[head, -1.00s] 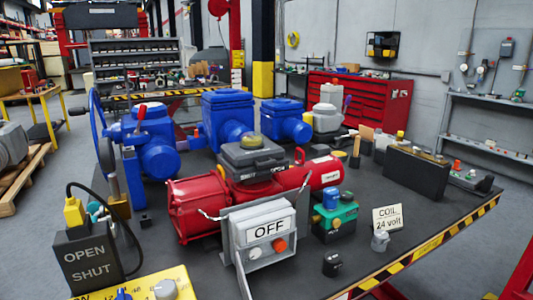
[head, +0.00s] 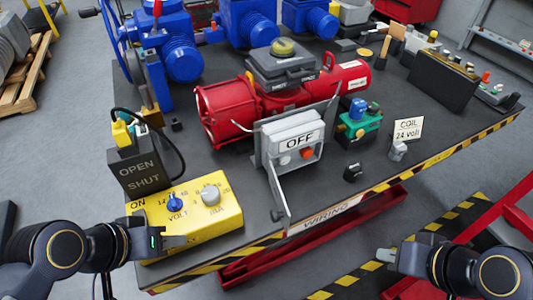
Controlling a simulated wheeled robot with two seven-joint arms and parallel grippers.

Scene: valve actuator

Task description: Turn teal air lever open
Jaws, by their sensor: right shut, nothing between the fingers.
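A small green-teal device (head: 362,127) with a blue top stands on the table, right of the OFF box. I cannot make out a separate teal lever on it. My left gripper (head: 178,241) is at the lower left, in front of the yellow meter box, far from the green-teal device. Its finger opening is too small to tell. My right gripper (head: 386,255) is at the lower right, beyond the table's front edge, and is shut and empty. It is below and apart from the green-teal device.
The grey OFF box (head: 290,140) with its hanging bracket stands before the red actuator (head: 225,115). The yellow meter box (head: 225,225), OPEN/SHUT box (head: 140,173), COIL card (head: 408,128) and a small black part (head: 352,172) are nearby. The right front tabletop is mostly clear.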

